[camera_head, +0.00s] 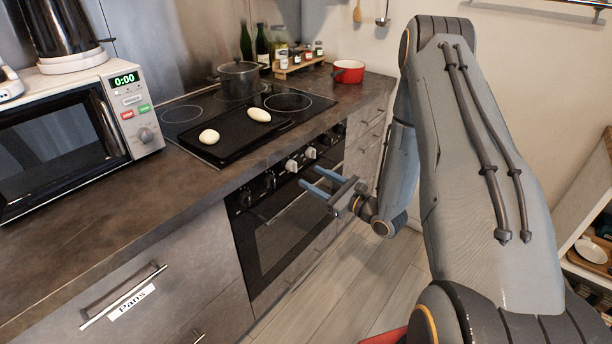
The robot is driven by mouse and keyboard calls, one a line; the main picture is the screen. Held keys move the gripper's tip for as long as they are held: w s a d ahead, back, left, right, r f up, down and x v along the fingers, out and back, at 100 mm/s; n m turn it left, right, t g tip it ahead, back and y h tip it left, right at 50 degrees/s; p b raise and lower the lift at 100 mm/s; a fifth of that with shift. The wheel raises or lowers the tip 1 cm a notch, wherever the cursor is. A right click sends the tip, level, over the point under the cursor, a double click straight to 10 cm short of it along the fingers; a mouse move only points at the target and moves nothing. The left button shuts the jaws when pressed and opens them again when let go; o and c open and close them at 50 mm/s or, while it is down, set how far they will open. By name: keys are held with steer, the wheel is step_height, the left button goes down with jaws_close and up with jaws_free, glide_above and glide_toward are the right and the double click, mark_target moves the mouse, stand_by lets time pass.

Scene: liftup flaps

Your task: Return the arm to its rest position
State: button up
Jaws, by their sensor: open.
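My grey arm rises at the right of the view and bends over at the top, with its forearm hanging down towards the oven. My gripper (317,186) is open and empty, with two blue-grey fingers pointing left. It is in front of the upper part of the oven (293,222), below the counter edge and near the knobs. I cannot tell whether the fingers touch the oven front.
A black tray (236,137) with two pale egg-shaped items lies on the cooktop (182,113). A pot (239,79) and a red pan (348,71) stand behind. A microwave (72,131) is left. Drawers (130,296) have protruding handles. A shelf (590,225) stands right.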

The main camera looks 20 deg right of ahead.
steer(key=shift+s+d, duration=0.35)
steer(key=shift+s, duration=0.25)
steer(key=s+a+r+n+g+h, duration=0.1)
steer(key=s+r+n+g+h, duration=0.2)
steer(key=s+n, duration=0.6)
steer(key=s+a+r+n+g+h, duration=0.2)
steer(key=s+r+n+g+h, duration=0.1)
steer(key=s+r+n+g, duration=0.2)
steer(key=s+a+r+n+g+h, duration=0.1)
steer(key=s+r+n+g+h, duration=0.2)
steer(key=s+n+g, duration=0.4)
steer(key=s+n, duration=0.6)
steer(key=s, duration=0.1)
steer(key=shift+s+a+r, duration=0.2)
steer(key=shift+s+r, duration=0.1)
steer(key=shift+r, duration=0.1)
steer(key=shift+h, duration=0.3)
